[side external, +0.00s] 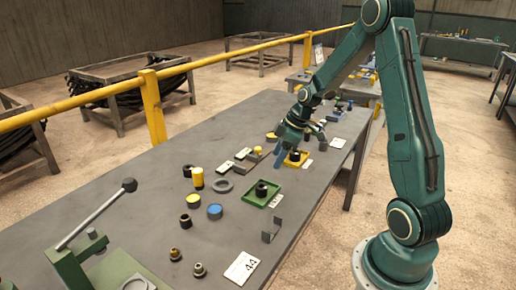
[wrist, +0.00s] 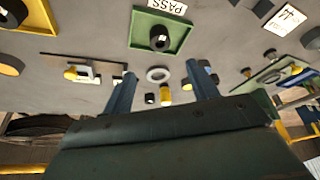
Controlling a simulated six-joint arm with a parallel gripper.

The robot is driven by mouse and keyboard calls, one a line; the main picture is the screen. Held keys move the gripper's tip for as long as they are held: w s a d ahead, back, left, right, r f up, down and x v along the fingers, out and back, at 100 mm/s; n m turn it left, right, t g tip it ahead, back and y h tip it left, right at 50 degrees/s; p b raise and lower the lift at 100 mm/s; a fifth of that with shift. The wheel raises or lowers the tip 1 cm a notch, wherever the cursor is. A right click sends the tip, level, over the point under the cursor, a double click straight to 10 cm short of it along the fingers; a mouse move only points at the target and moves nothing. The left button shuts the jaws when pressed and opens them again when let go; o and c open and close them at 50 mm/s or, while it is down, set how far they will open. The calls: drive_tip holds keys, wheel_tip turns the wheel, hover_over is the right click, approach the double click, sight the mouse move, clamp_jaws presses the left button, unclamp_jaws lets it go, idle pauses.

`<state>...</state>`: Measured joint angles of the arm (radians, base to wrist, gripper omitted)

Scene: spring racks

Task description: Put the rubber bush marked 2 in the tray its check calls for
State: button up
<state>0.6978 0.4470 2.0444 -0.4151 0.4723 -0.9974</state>
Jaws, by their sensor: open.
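A green tray (side external: 246,199) with a black bush (side external: 261,189) in it lies on the bench. In the wrist view the green tray (wrist: 137,28) has a PASS card (wrist: 167,6) beside it and the bush (wrist: 160,38) inside. A yellow tray (side external: 305,157) with a dark bush (side external: 295,155) lies farther along. Another black bush (side external: 187,170) stands loose by a yellow cylinder (side external: 197,177). I cannot read a number on any bush. My gripper (side external: 298,145) is open above the bench near the yellow tray, its blue fingers (wrist: 161,88) apart with nothing held.
A grey ring (side external: 221,185), a blue-topped cylinder (side external: 215,211), small metal parts and a bracket (side external: 271,231) are scattered nearby. A lever press (side external: 90,240) stands at the near left. A white card (side external: 241,267) lies at the near edge. A yellow rail (side external: 152,97) runs behind the bench.

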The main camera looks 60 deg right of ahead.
drive_tip(key=s+a+r+m+h, duration=0.2)
drive_tip(key=s+a+r, duration=0.4)
drive_tip(key=a+r, duration=0.7)
drive_tip(key=s+a+r+m+t, duration=0.1)
drive_tip(key=s+a+r+m, duration=0.1)
drive_tip(key=s, duration=0.5)
drive_tip(key=s+a+r+m, duration=0.2)
drive_tip(key=s+a, duration=0.2)
drive_tip(key=s, duration=0.3)
drive_tip(key=shift+s+a+r+t, duration=0.3)
drive_tip(key=shift+r+t, duration=0.1)
